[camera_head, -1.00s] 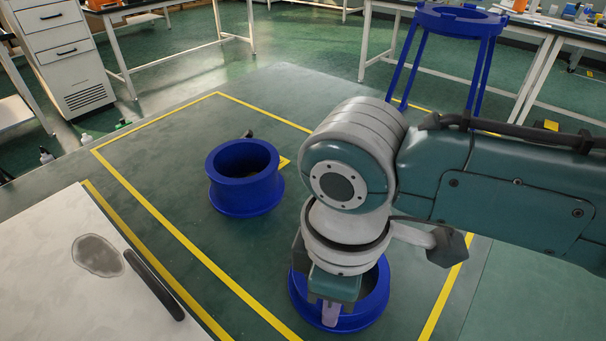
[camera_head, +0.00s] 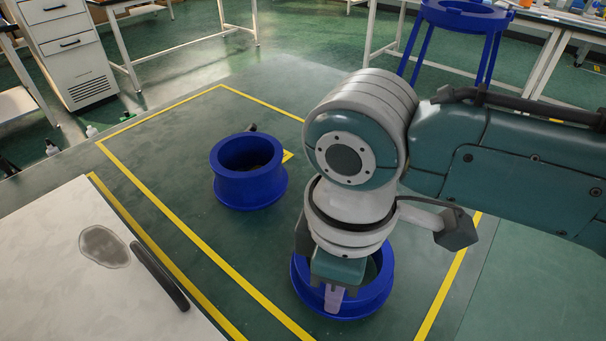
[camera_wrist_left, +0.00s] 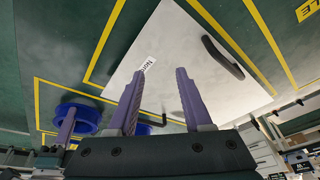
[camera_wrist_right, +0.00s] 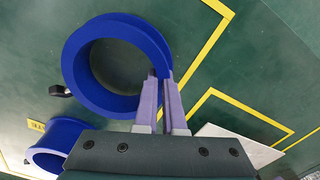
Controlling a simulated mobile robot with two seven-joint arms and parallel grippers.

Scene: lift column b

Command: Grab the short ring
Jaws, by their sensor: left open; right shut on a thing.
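Two blue rings show in the head view. One ring (camera_head: 378,288) is at the front right under my right arm; it looks the lower of the two. My right gripper (camera_head: 334,298) points down and is shut on its near wall. The right wrist view shows this held ring (camera_wrist_right: 90,88) with the fingers (camera_wrist_right: 161,80) across its wall. I cannot tell whether it touches the floor. The other ring (camera_head: 248,190) stands upright on the floor to the left, apart from the gripper. My left gripper (camera_wrist_left: 157,75) is open and empty, with a white tabletop beyond it.
A white table (camera_head: 60,270) with a dark bar (camera_head: 160,275) is at the left. A tall blue ring stand (camera_head: 466,18) on legs stands behind my right arm. Yellow lines (camera_head: 200,245) mark the green floor. Lab benches line the back. Floor between the ring and table is clear.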

